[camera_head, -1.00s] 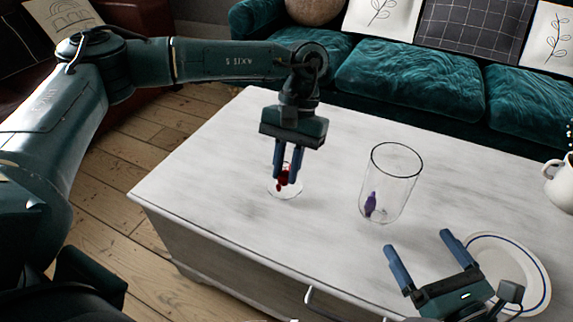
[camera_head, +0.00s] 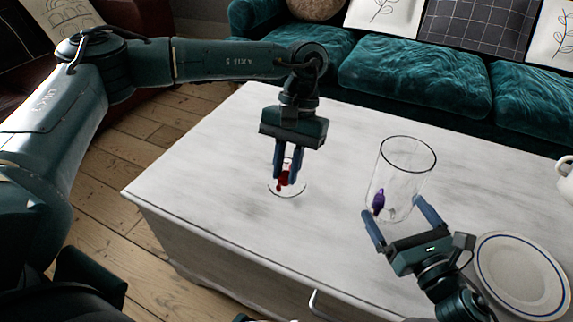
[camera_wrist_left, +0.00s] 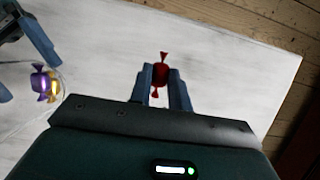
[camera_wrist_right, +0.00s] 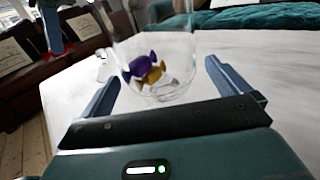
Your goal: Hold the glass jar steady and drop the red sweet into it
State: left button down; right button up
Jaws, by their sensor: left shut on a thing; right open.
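The glass jar (camera_head: 405,165) stands upright on the white table, with a purple sweet (camera_head: 378,201) inside. In the right wrist view the jar (camera_wrist_right: 165,50) also shows a yellow sweet (camera_wrist_right: 153,75) beside the purple one. My left gripper (camera_head: 286,172) points down, left of the jar, shut on the red sweet (camera_head: 283,179). In the left wrist view the red sweet (camera_wrist_left: 161,71) sits between the fingertips with its twisted ends sticking out. My right gripper (camera_head: 398,222) is open, its fingers at either side of the jar's near lower part. I cannot tell whether they touch the glass.
A small clear glass dish (camera_head: 299,190) is under the left gripper on the table (camera_head: 215,185). A white plate with a blue ring (camera_head: 522,275) lies at the right, beside my right wrist. A white mug (camera_head: 566,183) is at the right edge. A teal sofa (camera_head: 410,75) stands behind.

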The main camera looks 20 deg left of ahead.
pick_arm(q)
jog(key=shift+f, duration=0.2)
pick_arm(e)
jog(key=shift+x, duration=1.75)
jog(key=c, duration=1.3)
pick_arm(q)
jog(key=w+d+r+n+t+h, duration=0.2)
jog(key=w+d+r+n, duration=0.1)
jog(key=d+r+n, duration=0.55)
jog(key=w+d+r+n+t+h, duration=0.2)
jog(key=w+d+r+n+t, duration=0.1)
jog(key=d+r+n, duration=0.5)
notch_tip(320, 180, down, 7)
jog(key=n, duration=0.1)
jog(key=shift+d+r+h, duration=0.15)
jog(key=shift+d+h, duration=0.15)
jog(key=shift+w+n, duration=0.1)
jog(key=shift+n, duration=0.15)
